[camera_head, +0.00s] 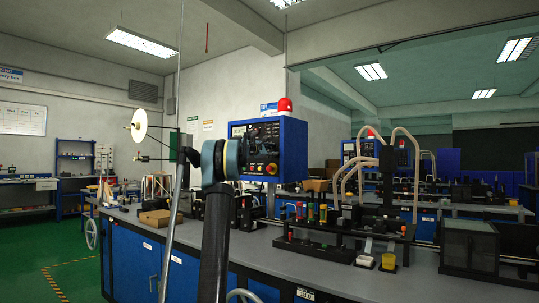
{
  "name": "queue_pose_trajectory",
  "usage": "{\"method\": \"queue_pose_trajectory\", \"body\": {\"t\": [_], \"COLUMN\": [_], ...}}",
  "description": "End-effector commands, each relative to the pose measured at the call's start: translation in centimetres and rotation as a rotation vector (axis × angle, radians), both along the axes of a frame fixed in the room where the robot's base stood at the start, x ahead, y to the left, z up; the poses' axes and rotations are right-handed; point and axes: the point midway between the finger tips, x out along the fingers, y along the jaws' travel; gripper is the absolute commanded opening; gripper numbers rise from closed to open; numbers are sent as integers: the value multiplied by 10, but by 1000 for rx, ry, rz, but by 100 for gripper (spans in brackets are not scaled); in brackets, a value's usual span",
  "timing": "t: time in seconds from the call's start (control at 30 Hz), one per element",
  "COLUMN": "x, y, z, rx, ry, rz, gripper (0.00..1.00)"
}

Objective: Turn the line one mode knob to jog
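A blue control box (294,150) with a dark front panel stands above the near workbench. It has a red beacon (285,105) on top and a red button (271,168) low on its face. The line one mode knob cannot be made out; the panel's small controls are too fine to tell, and my arm covers its left part. My gripper (256,149) is at the end of my dark arm, in front of the panel's left half. Its fingers blend into the dark panel, so I cannot tell whether they are open, shut or touching it.
The grey-topped workbench (243,241) carries a fixture with coloured parts (322,214), a cardboard box (160,218) and a dark cabinet (469,247). A second blue control box (349,152) stands behind. A white reel (139,126) is at left. Green floor (40,270) is clear at lower left.

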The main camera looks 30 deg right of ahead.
Motion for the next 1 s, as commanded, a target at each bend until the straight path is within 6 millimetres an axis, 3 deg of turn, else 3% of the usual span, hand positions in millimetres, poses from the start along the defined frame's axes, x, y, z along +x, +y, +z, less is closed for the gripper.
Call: {"method": "queue_pose_trajectory", "body": {"t": [0.07, 0.1, 0.23, 0.67, 1.0], "x": [0, 0, 0, -1, -1], "y": [0, 0, 0, 0, 0], "z": [0, 0, 0, -1, -1], "rx": [0, 0, 0, 23, 119], "ry": [0, 0, 0, -54, -285], "rz": [0, 0, 0, -1, -3], "gripper": [38, 33, 5, 5, 5]}}
